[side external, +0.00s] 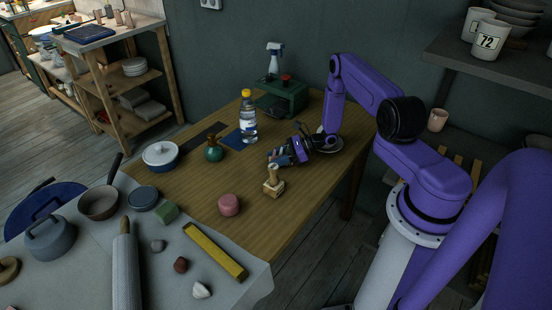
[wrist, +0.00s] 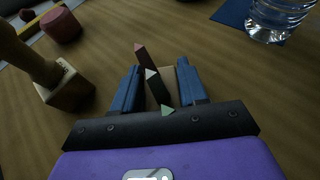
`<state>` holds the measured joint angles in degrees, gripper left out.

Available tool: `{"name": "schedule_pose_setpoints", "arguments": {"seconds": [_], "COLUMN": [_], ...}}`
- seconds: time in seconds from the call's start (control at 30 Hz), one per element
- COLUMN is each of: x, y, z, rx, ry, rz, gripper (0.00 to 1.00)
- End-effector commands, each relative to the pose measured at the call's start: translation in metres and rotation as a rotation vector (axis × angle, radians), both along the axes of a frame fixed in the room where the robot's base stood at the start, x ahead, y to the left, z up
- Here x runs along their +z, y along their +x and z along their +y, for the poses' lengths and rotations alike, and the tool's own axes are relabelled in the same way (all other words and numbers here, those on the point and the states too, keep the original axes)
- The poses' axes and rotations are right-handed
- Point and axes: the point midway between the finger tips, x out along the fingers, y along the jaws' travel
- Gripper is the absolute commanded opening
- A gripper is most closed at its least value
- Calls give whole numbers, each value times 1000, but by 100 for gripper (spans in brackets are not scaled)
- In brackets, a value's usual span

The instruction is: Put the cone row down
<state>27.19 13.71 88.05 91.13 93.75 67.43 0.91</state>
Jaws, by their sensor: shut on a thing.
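The cone row (wrist: 152,82) shows in the wrist view as a small light base with several thin pointed cones, one reddish, one grey and one greenish. It sits between the two blue fingers of my gripper (wrist: 158,85), which is shut on it. In the side external view my gripper (side external: 281,157) is low over the wooden table (side external: 200,195), behind the wooden stamp. The cone row is mostly hidden there by the fingers. I cannot tell whether its base touches the table.
The wooden stamp (side external: 273,182) stands close to my gripper, at left in the wrist view (wrist: 66,88). A water bottle (side external: 248,118), a green vase (side external: 213,149) and a pink block (side external: 229,205) stand around. A blue mat (side external: 233,139) lies beside the bottle. Bare wood lies between the stamp and the vase.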

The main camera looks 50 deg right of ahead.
Motion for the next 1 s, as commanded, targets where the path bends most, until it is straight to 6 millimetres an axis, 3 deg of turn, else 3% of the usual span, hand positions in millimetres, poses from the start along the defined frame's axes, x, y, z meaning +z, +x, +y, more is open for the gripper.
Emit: {"name": "schedule_pose_setpoints", "arguments": {"seconds": [0.17, 0.2, 0.27, 0.63, 0.87, 1.0], "x": [-2, -2, -2, 1, 14, 31], "y": [0, 0, 0, 0, -22, -33], "z": [0, 0, 0, 0, -24, -34], "rx": [0, 0, 0, 0, -6, 0], "ry": [0, -1, 0, 0, 0, -2], "rz": [0, -1, 0, 0, 0, -2], "gripper": [8, 52, 68, 68, 68, 68]}}
